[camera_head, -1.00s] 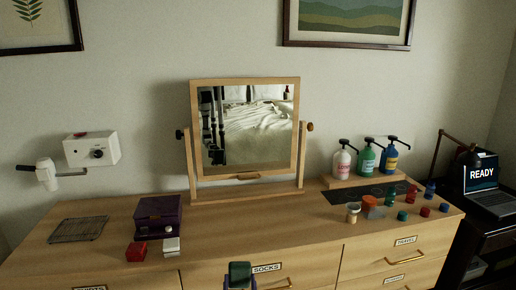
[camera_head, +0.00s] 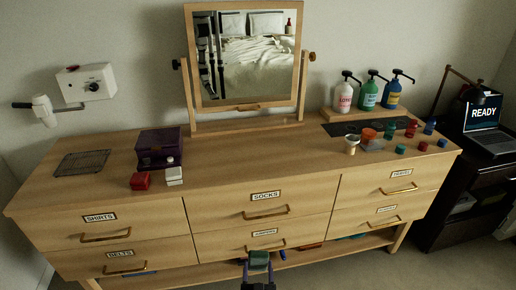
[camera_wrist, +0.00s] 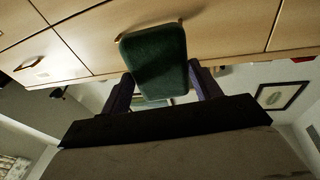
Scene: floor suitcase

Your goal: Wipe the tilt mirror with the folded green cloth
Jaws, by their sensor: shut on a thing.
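The tilt mirror (camera_head: 250,58) stands upright in its wooden frame at the back of the dresser top in the head view, reflecting a bed. My gripper (camera_head: 258,268) is low in front of the dresser's lower middle drawer, well below and apart from the mirror. It is shut on the folded green cloth (camera_head: 259,258). In the wrist view the cloth (camera_wrist: 155,62) sits between the two dark purple fingers, with the drawer fronts beyond it. The mirror glass is not seen in the wrist view.
The dresser top (camera_head: 235,150) is clear in front of the mirror. A purple box (camera_head: 158,146) and red block (camera_head: 140,181) are at left. Pump bottles (camera_head: 368,95) and several small jars are at right. Drawer handles (camera_head: 266,214) stick out near my gripper.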

